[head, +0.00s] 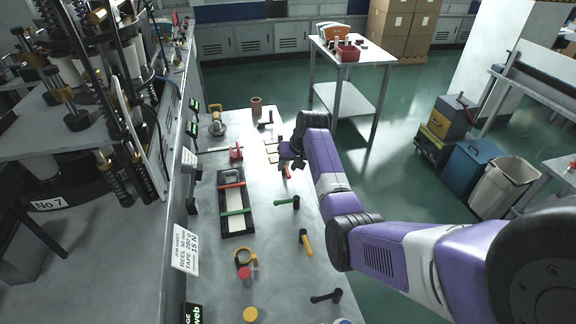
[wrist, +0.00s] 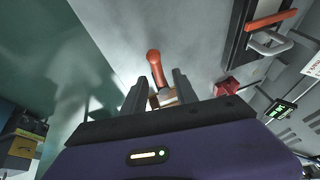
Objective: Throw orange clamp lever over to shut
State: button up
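The orange clamp lever (wrist: 155,66) shows in the wrist view as a red-orange handle with a rounded end. It lies between and a little beyond the two fingertips of my gripper (wrist: 157,78). The fingers are apart, with a gap visible on both sides of the lever. In the head view, part of the orange lever (head: 287,172) shows just below my gripper (head: 289,163), near the bench's right edge. The lever's pivot is mostly hidden by the gripper, and I cannot tell whether the fingers touch it.
A black frame (head: 224,203) with red and green bars lies left of the lever. A red block (head: 236,154) sits beyond it.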

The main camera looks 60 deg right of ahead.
grip_shut()
dwell(1.3)
